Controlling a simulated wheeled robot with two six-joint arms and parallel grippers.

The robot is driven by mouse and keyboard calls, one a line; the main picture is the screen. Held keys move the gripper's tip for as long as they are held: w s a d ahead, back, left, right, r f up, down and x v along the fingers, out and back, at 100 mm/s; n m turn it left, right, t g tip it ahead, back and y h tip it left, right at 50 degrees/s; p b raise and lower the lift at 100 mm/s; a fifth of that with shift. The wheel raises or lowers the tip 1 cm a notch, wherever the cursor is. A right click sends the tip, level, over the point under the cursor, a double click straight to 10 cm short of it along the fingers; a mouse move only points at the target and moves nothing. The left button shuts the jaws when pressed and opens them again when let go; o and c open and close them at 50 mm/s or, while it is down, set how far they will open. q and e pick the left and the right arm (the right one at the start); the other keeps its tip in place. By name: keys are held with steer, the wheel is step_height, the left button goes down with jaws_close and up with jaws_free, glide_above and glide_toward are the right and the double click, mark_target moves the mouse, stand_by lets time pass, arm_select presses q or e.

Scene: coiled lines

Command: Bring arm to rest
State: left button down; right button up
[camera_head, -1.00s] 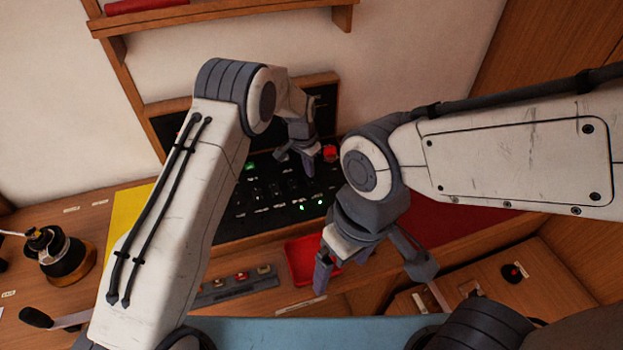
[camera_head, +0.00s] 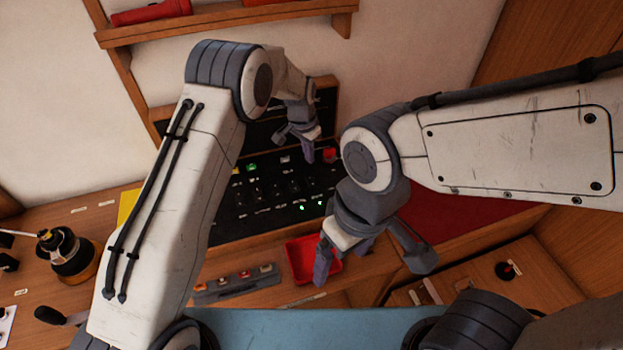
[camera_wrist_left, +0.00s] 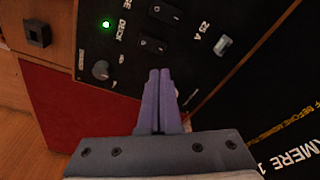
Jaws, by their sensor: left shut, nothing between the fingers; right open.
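My left gripper (camera_head: 307,152) hangs in front of the black switch panel (camera_head: 235,212), just left of a red knob (camera_head: 329,156). Its fingers are together and empty; they also show shut in the left wrist view (camera_wrist_left: 160,75), over the panel's edge. Whether the tips touch the panel I cannot tell. My right gripper (camera_head: 372,268) is lower and nearer, its fingers wide apart with nothing between them. Its left finger overlaps the red tray (camera_head: 301,251) in the picture.
A red mat (camera_head: 455,216) lies right of the panel. A grey strip with several buttons (camera_head: 238,286) is left of the tray. A dark round device (camera_head: 68,255) stands at left. A wooden shelf (camera_head: 240,17) carries a red torch (camera_head: 150,12). My left forearm hides part of the desk.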

stand_by(0.3)
arm_select(q)
steer(key=s+d+r+b, duration=0.1)
steer(key=s+r+b, duration=0.1)
steer(key=s+r, duration=0.5)
steer(key=s+d+r+b, duration=0.2)
steer(key=s+r, duration=0.2)
steer(key=s, duration=0.8)
steer(key=s+a+b, duration=0.1)
steer(key=s+a, duration=0.1)
steer(key=s, duration=0.5)
steer(key=s+a+g+b, duration=0.1)
steer(key=s+a, duration=0.2)
steer(key=s, duration=0.4)
steer(key=s+a+n+b, duration=0.1)
steer(key=s+a, duration=0.1)
steer(key=s, duration=0.4)
steer(key=shift+s+a+f, duration=0.25)
steer(key=shift+s+f, duration=0.1)
steer(key=shift+s, duration=0.05)
steer(key=shift+d, duration=0.1)
